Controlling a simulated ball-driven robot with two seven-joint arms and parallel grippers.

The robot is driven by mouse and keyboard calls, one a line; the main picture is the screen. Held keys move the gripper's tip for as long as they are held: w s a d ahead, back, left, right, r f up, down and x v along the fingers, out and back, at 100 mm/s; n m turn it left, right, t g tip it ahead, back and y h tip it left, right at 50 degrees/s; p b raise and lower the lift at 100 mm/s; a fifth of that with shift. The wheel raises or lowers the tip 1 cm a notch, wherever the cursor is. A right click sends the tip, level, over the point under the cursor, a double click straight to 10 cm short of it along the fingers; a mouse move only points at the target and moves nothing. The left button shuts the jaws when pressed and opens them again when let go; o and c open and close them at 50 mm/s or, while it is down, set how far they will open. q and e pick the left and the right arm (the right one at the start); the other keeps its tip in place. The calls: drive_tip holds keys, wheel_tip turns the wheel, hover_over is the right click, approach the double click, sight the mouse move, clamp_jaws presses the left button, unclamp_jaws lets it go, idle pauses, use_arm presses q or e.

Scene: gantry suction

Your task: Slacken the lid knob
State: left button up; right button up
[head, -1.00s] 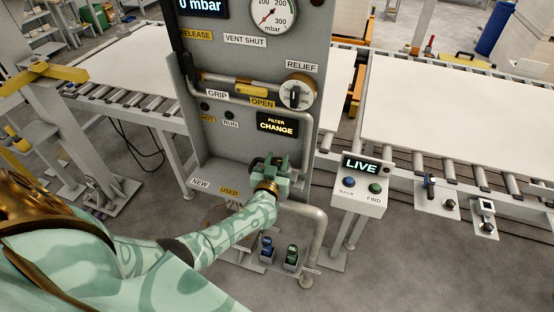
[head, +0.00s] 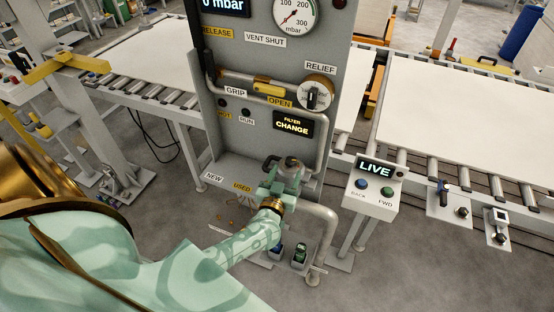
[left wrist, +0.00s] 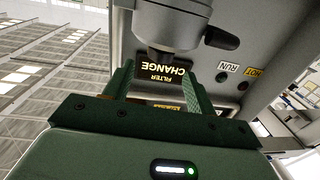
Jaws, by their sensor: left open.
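A round grey filter housing with a small dark lid knob (head: 290,161) on top stands on the lower ledge of the control panel. My left gripper (head: 281,176) is at the near side of the housing and covers its lower part in the head view. In the left wrist view, my left gripper (left wrist: 158,88) is open with nothing between its two green fingers. A grey cylindrical part (left wrist: 168,24) hangs into the top of that view, just beyond the fingertips, with a black handle (left wrist: 221,38) beside it. Whether the fingers touch it, I cannot tell. My right gripper is not in view.
The panel shows a FILTER CHANGE display (head: 292,124), a RELIEF dial (head: 315,97) and a pressure gauge (head: 296,12). A grey pipe (head: 325,215) curves down right of the gripper. A LIVE button box (head: 375,185) stands to the right. Roller conveyors carry white sheets (head: 445,105).

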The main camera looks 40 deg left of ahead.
use_arm(q)
drive_tip(key=v, duration=0.9)
drive_tip(key=shift+s+d, duration=0.15)
drive_tip(key=shift+s, duration=0.15)
